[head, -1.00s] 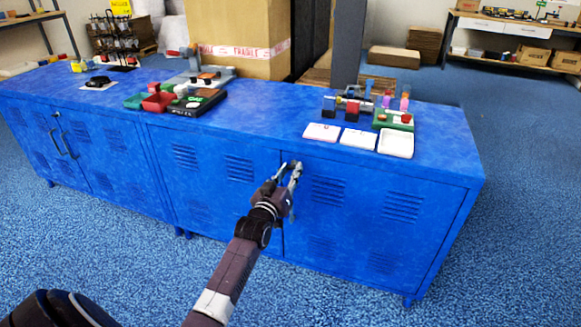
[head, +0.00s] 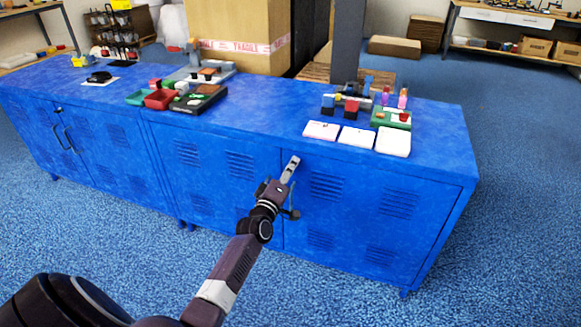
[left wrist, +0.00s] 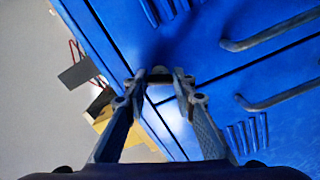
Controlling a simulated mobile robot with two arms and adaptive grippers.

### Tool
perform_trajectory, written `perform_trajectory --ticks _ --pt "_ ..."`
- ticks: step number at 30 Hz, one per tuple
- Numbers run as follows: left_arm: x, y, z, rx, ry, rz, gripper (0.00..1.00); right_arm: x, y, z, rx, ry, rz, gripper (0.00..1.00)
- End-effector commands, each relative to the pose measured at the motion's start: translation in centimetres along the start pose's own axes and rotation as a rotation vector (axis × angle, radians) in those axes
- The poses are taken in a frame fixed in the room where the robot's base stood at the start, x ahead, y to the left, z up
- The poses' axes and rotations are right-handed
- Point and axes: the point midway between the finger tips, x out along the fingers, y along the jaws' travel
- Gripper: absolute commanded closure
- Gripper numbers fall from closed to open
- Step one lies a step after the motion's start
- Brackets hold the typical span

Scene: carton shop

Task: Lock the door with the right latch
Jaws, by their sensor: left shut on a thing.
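The blue cabinet (head: 345,235) on the right has two louvred doors that look shut, with a vertical seam between them. My left gripper (head: 291,168) is at the top of this seam, just under the cabinet top, and hides the right latch in the head view. In the left wrist view, the fingertips of my left gripper (left wrist: 159,76) close around the small dark latch (left wrist: 160,73) at the door seam. Two dark bar handles, one upper (left wrist: 270,34) and one lower (left wrist: 278,96), lie on either side of the seam. My right gripper is not in view.
Three pale trays, including the right one (head: 393,141), lie near the top's front edge above my gripper. Coloured parts and a dark board (head: 195,101) stand farther left. The left cabinet has its own handles (head: 66,140). The floor ahead is clear.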

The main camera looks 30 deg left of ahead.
Motion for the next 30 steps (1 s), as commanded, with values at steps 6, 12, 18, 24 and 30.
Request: perform_trajectory --ticks 6,12,18,24,30 --pt "-0.02 -0.07 0.01 -0.184 0.000 -0.001 1.00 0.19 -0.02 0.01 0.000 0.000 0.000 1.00" --pt "-0.02 -0.09 0.02 -0.313 0.000 -0.001 1.00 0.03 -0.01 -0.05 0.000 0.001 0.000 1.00" --pt "-0.02 -0.08 0.01 -0.394 0.000 -0.001 1.00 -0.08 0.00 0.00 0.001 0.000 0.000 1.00" --pt "-0.02 -0.08 0.00 -0.431 0.000 -0.001 1.00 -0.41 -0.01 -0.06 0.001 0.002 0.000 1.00" --pt "-0.02 -0.07 0.00 -0.439 0.000 -0.001 1.00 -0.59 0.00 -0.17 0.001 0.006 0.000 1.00"
